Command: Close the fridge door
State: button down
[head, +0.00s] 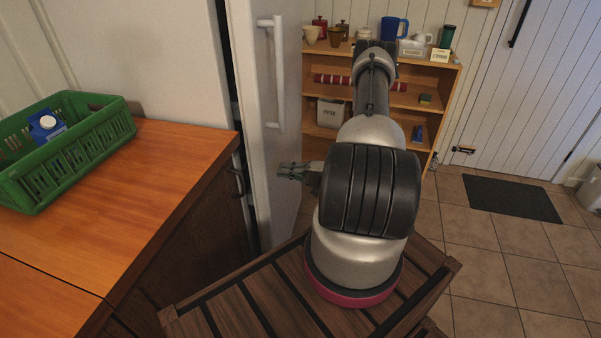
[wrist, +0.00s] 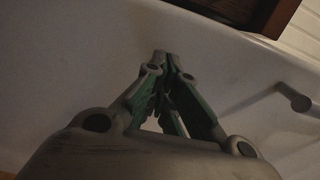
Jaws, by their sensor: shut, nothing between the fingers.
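The white fridge door (head: 262,160) stands upright left of centre in the head view, with a dark gap along its left edge, so it looks slightly ajar. Its white vertical bar handle (head: 277,80) is on the door's front face. My gripper (head: 284,172) is shut and empty, in front of the door face below the handle. In the wrist view, the shut fingers (wrist: 166,62) point at the pale door surface (wrist: 110,50), with the handle end (wrist: 293,98) to the right. I cannot tell whether the fingertips touch the door.
A wooden counter (head: 150,165) with a green crate (head: 85,150) is left of the door. A wooden shelf (head: 440,85) with mugs and jars stands behind my arm. The tiled floor (head: 480,265) at the right is open, with a dark mat (head: 510,198).

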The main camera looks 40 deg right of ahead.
aim_at(272, 168)
jog(key=shift+x, duration=0.95)
jog(key=x, duration=0.4)
jog(key=shift+a, duration=0.15)
jog(key=shift+w+a+r, duration=0.1)
jog(key=shift+w+r, duration=0.05)
jog(key=shift+w, duration=0.1)
